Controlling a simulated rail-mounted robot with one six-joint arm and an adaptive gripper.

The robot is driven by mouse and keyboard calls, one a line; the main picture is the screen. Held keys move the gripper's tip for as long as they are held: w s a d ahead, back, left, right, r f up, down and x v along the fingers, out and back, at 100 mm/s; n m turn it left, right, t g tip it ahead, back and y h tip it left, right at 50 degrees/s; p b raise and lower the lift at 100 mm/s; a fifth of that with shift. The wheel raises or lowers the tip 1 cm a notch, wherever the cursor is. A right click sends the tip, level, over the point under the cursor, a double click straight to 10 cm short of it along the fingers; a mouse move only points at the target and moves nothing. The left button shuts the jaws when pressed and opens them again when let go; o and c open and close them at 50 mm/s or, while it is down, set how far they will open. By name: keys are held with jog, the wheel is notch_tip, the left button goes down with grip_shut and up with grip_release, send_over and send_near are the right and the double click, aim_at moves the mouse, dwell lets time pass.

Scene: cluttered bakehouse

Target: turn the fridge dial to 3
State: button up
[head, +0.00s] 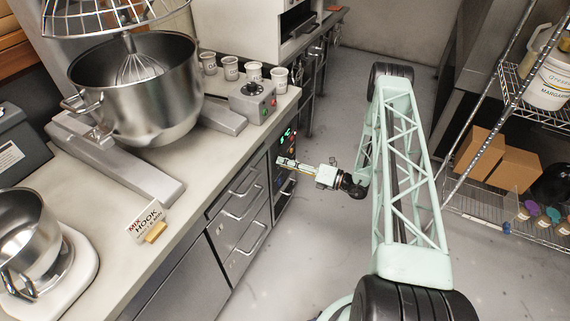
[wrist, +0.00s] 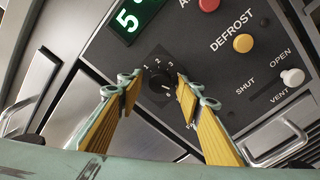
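The fridge dial (wrist: 160,80) is a dark round knob on a black control panel in the wrist view, with the numbers 1, 2 and 3 printed along its upper edge. A small pale mark shows on the knob, but I cannot tell which number it points to. My gripper (wrist: 158,90) is open, with its yellow-padded fingers on either side of the dial. The right fingertip is very close to the knob, and I cannot tell whether it touches. In the head view my gripper (head: 284,162) is at the panel on the counter front, where the dial is too small to make out.
The panel also has a green display (wrist: 130,18) reading 5, a yellow defrost button (wrist: 243,43), a red button (wrist: 209,4) and a white vent knob (wrist: 292,77). Drawers with bar handles (head: 243,180) lie left of the panel. The floor (head: 280,270) is open.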

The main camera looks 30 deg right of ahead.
jog(key=c, duration=0.8)
jog(key=shift+c, duration=0.2)
jog(key=shift+n, duration=0.6)
jog(key=shift+r+n+h+b, duration=0.1)
jog(key=shift+n+h+b, duration=0.35)
jog(key=shift+n, duration=3.05)
jog(key=shift+n+h+b, duration=0.15)
jog(key=shift+n+b, duration=0.45)
jog(key=shift+n, duration=2.9)
